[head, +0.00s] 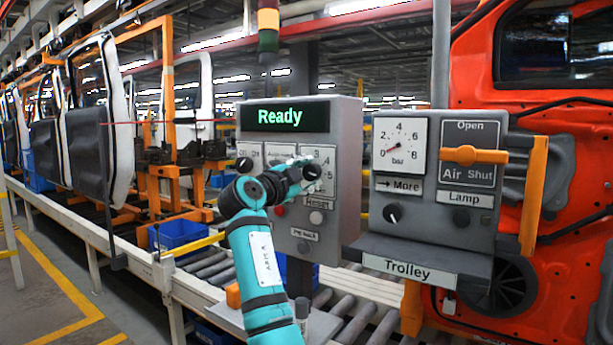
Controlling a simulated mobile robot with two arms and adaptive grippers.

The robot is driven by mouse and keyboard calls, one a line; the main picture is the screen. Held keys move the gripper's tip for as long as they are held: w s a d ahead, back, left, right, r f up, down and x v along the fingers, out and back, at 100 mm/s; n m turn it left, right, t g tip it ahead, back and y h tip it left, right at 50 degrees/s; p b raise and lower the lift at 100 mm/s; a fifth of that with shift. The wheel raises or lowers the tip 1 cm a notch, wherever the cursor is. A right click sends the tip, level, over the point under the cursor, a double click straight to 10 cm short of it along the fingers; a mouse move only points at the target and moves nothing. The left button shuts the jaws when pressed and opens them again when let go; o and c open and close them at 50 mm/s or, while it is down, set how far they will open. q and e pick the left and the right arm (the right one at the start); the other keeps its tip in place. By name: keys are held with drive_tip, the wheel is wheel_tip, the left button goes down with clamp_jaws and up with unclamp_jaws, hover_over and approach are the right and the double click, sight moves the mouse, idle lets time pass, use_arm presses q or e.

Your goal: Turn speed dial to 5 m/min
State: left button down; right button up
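The speed dial (312,172) is a dark round knob on the right part of the grey control box (346,200), with a numbered scale around it. Some of the scale is hidden by my gripper, and the pointer is too small to read. My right gripper (302,172) reaches in from below, with its fingers at the dial's left side. Whether they touch or grip the knob I cannot tell. The display (286,117) on the box reads "Ready" in green. My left gripper is not in view.
A Trolley panel (440,190) with a gauge, an orange lever (474,155) and knobs stands to the right. An orange car body (560,200) is behind it. Rollers run below.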

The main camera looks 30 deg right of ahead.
drive_tip(key=o, duration=0.3)
drive_tip(key=v, duration=1.2)
drive_tip(key=shift+f, duration=0.1)
